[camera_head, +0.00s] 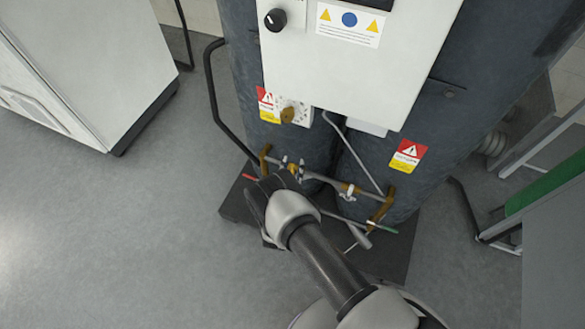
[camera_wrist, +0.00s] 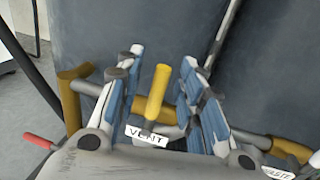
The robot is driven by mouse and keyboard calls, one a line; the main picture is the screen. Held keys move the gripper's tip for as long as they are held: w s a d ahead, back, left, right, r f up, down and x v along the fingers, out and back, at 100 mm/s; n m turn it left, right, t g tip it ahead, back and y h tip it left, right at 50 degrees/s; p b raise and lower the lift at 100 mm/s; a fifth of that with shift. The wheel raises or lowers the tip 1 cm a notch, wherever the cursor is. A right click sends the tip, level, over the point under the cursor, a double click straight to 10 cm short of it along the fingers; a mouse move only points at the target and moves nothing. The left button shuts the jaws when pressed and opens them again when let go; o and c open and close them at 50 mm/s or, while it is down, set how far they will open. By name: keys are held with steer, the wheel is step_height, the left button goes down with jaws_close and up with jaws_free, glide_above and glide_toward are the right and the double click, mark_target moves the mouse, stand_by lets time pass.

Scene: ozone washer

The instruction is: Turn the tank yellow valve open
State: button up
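The yellow valve handle (camera_wrist: 157,92) stands upright in the middle of the wrist view, above a white tag reading VENT (camera_wrist: 146,135). It sits on a pipe with brass fittings that runs across the front of the dark tanks. My gripper (camera_wrist: 162,60) is open, with one blue-padded finger on each side of the handle. Gaps show between the handle and both fingers.
A white control box (camera_head: 350,60) hangs over both tanks. A red-tipped lever (camera_wrist: 38,141) is left of my gripper, and a green-tipped one (camera_head: 382,229) is to the right. Open floor (camera_head: 130,230) lies left.

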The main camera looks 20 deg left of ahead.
jaws_close()
stand_by(0.5)
stand_by(0.3)
